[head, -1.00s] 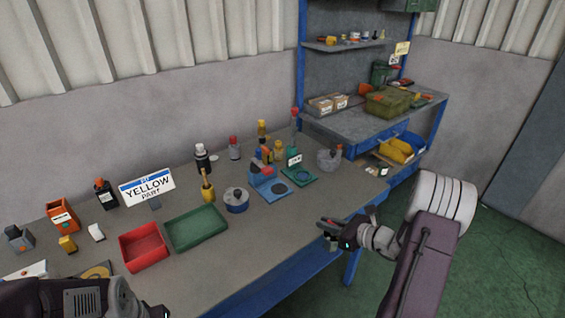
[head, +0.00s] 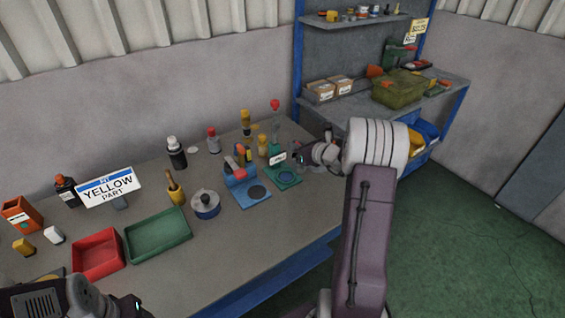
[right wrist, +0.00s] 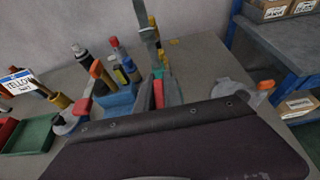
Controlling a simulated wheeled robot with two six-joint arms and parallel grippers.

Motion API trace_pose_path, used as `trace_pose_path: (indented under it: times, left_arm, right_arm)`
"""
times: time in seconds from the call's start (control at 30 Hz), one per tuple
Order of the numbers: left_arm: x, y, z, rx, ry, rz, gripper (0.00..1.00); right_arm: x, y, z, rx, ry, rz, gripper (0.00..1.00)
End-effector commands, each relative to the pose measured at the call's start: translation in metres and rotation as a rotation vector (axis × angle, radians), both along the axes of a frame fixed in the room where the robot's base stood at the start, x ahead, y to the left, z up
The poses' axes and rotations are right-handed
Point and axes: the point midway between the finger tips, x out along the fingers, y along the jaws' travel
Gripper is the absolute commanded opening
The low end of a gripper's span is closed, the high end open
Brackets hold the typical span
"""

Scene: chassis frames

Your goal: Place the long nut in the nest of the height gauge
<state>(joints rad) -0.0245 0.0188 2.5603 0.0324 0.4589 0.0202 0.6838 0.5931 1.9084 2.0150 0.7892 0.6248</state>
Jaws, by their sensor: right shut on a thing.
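The green gauge (head: 287,180) with a white label, an upright post and a red knob stands near the bench's right end; I take it for the height gauge. A dark round spot marks its base. Its post (right wrist: 146,25) also shows in the right wrist view. My right gripper (head: 301,160) is just right of the gauge's label, low over the bench. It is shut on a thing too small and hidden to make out. I cannot pick out the long nut. My left gripper is at the bottom left, its fingers cut off or too dark to read.
A blue fixture (head: 253,194) with a dark round pad stands left of the gauge. A round grey part (head: 205,204), a green tray (head: 158,236) and a red tray (head: 97,254) lie further left. Bottles stand behind. A shelved blue bench (head: 345,110) is at the right.

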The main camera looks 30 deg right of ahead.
Motion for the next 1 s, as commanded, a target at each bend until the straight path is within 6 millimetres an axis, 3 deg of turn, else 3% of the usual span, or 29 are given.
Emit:
trace_pose_path:
  times: [0.1, 0.3, 0.47, 0.7, 0.9, 0.93, 1.0]
  left_arm:
    - [0.000, 0.000, 0.004, 0.000, 0.000, 0.000, 0.62]
    - [0.000, 0.000, 0.007, 0.000, 0.000, 0.000, 0.62]
    - [0.000, 0.000, 0.007, 0.000, 0.000, 0.000, 0.62]
    - [0.000, 0.000, 0.010, 0.000, 0.000, 0.000, 0.62]
    - [0.000, 0.000, 0.009, 0.000, 0.000, 0.000, 0.62]
    - [0.000, 0.000, 0.009, 0.000, 0.000, 0.000, 0.62]
    - [0.000, 0.000, 0.009, 0.000, 0.000, 0.000, 0.62]
  right_arm:
    - [0.032, 0.009, -0.019, 0.001, 0.000, 0.004, 0.00]
    - [0.062, 0.016, -0.037, -0.001, -0.002, 0.002, 0.00]
    - [0.065, 0.017, -0.041, -0.001, 0.000, 0.000, 0.00]
    - [0.065, 0.016, -0.077, 0.000, 0.000, 0.000, 0.00]
    - [0.065, 0.016, -0.080, -0.001, 0.000, -0.001, 0.00]
    - [0.065, 0.016, -0.081, -0.001, 0.002, -0.001, 0.14]
    - [0.064, 0.016, -0.081, -0.001, 0.002, -0.001, 0.33]
